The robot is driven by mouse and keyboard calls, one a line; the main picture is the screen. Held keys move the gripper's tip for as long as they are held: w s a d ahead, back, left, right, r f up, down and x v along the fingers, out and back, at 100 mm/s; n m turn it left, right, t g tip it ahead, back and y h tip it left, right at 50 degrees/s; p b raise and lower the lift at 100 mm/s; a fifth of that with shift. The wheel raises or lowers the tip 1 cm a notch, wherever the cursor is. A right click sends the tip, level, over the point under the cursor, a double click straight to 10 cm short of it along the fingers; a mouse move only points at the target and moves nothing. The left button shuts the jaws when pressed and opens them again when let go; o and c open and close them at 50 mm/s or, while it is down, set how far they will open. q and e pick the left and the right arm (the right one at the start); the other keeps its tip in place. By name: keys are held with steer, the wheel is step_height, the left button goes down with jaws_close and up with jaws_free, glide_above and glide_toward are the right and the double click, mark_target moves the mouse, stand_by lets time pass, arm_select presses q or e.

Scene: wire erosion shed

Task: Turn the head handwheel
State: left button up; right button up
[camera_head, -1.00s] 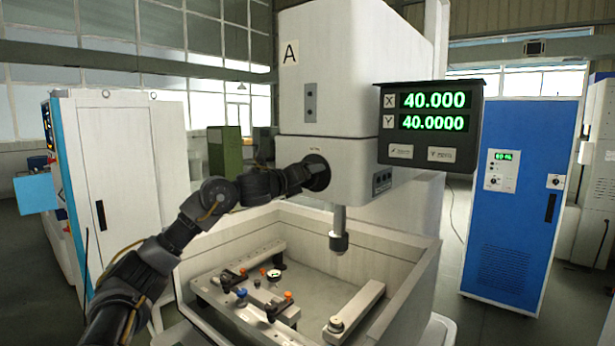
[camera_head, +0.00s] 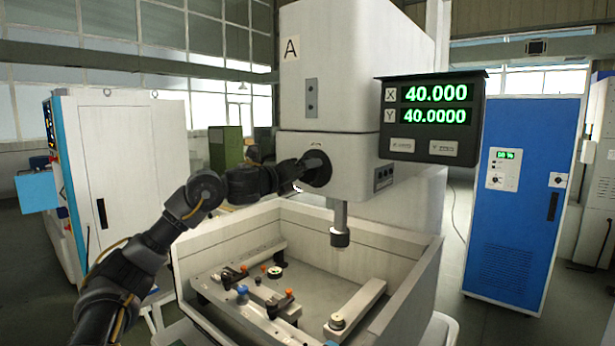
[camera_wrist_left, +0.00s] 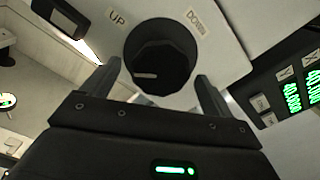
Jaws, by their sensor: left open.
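The head handwheel (camera_head: 318,168) is a black round knob on the front of the pale machine head (camera_head: 345,150). In the left wrist view the handwheel (camera_wrist_left: 162,55) lies between labels reading UP and DOWN, with a pale index line on its face pointing left. My left gripper (camera_head: 303,173) is at the handwheel and partly covers it in the head view. In the left wrist view my left gripper (camera_wrist_left: 159,78) is open, with one finger on each side of the handwheel. Whether the fingers touch it I cannot tell. My right gripper is not in view.
Below are a spindle (camera_head: 340,225) and an open tank (camera_head: 405,290) holding clamps and bars. A blue cabinet (camera_head: 522,200) stands right, a white cabinet (camera_head: 125,160) left.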

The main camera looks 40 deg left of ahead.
arm_select(q)
steer(key=s+b, duration=0.2)
steer(key=s, duration=0.5)
steer(key=shift+s, duration=0.35)
